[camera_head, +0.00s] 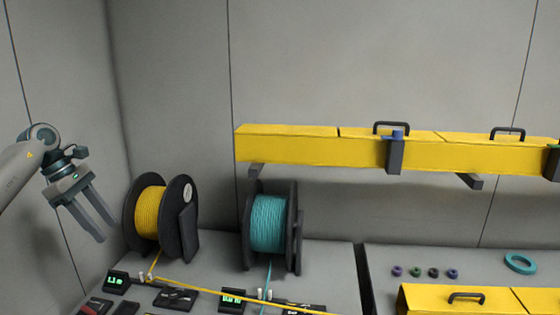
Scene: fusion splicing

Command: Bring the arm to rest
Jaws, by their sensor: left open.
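My left gripper (97,226) shows at the left of the head view, at the end of my left arm. Its two fingers point down and to the right. They are apart, with nothing between them. The gripper hangs in the air to the left of the yellow cable spool (148,212) and appears clear of it. My right gripper is not in view.
A teal cable spool (268,223) stands right of the yellow one. A yellow cable (200,288) runs along the bench (335,275). A yellow duct (300,147) with black handles spans the wall. Another yellow duct (425,298) lies front right, near a teal ring (520,263).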

